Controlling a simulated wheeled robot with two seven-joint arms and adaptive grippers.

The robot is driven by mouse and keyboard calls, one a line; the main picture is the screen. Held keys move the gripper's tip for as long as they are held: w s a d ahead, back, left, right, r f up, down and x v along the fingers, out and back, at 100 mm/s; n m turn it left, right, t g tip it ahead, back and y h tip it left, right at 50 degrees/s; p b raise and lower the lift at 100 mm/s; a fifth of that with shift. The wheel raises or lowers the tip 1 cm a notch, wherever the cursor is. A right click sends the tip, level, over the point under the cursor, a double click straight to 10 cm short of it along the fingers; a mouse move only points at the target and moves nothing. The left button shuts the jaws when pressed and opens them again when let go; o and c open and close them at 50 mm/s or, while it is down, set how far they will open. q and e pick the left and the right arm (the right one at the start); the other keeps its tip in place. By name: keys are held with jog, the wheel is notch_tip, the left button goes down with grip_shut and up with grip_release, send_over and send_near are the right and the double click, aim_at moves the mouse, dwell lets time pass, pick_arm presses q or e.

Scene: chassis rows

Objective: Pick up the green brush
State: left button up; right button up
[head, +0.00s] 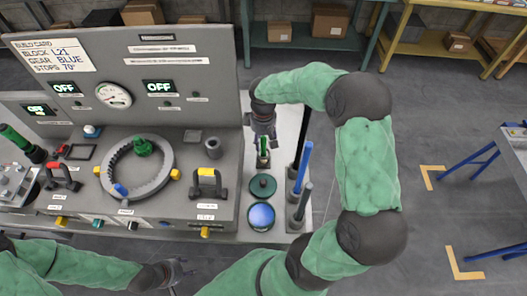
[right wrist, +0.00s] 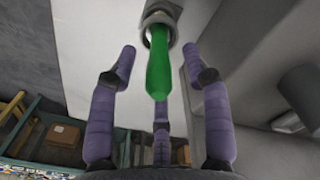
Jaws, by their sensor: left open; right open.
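The green brush shows as a green handle (right wrist: 158,68) in the right wrist view, its far end in a round grey holder (right wrist: 160,20). Its bristles are not visible. In the head view a small part of the green handle (head: 263,145) shows just below my right gripper (head: 262,134). My right gripper is open, with its purple fingers spread around the handle; I see a gap between the handle and the fingers on both sides. My left gripper (head: 182,272) is open and empty at the bottom, in front of the bench.
A blue rod (head: 303,165) and a dark rod (head: 302,202) stand in holders right of the brush. A dark green round pot (head: 263,186) and a blue one (head: 261,216) sit nearby. A tall grey panel (head: 190,75) stands at the back left.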

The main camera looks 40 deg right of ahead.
notch_tip(320, 180, down, 4)
jog(key=shift+r+b, duration=0.2)
jog(key=shift+b, duration=0.15)
grip_shut()
jog(key=shift+r, duration=0.1)
notch_tip(320, 180, up, 10)
jog(key=shift+f+p, duration=0.1)
jog(key=shift+p, duration=1.05)
